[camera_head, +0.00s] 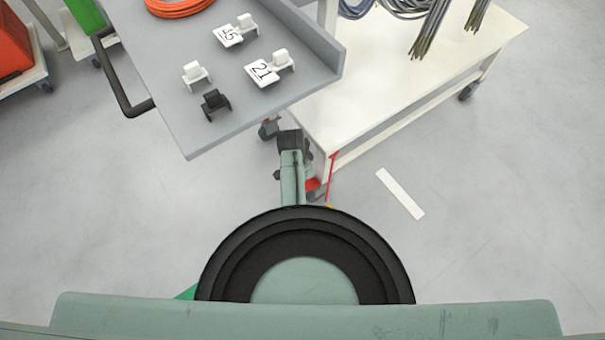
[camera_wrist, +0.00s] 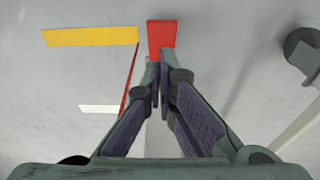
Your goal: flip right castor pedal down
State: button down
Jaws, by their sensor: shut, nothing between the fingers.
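The red castor pedal (camera_head: 312,184) shows beside my arm, low at the near corner of the white table. In the wrist view a red flat piece (camera_wrist: 162,34), which looks like the same pedal, lies just beyond my fingertips. My gripper (camera_wrist: 160,66) is shut and empty, its two dark fingers meeting at the tips just below the red piece's lower edge. I cannot tell whether they touch it. The pedal's tilt is unclear. The castor (camera_head: 315,195) under it is partly hidden by my arm.
The white table (camera_head: 400,85) bears cables. A grey cart top (camera_head: 190,130) with a dark handle stands to the left, close to my arm. A dark wheel (camera_wrist: 302,50) is at the wrist view's right. A yellow strip (camera_wrist: 90,36) and a white strip (camera_head: 400,194) lie on open floor.

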jog(key=f, duration=0.6)
jog(key=shift+w+d+f+b, duration=0.3)
jog(key=shift+d, duration=0.1)
jog(key=shift+s+a+f+t+h, duration=0.2)
jog(key=shift+a+f+t+h, duration=0.15)
jog(key=shift+h, duration=0.25)
jog(key=shift+s+a+f, duration=0.3)
jog(key=shift+f, duration=0.35)
jog(key=shift+s+a+f, duration=0.1)
jog(key=shift+a+f, duration=0.05)
jog(key=shift+f, duration=0.3)
jog(key=shift+s+a+f, duration=0.1)
jog(key=shift+a+f, duration=0.05)
jog(key=shift+f, duration=0.3)
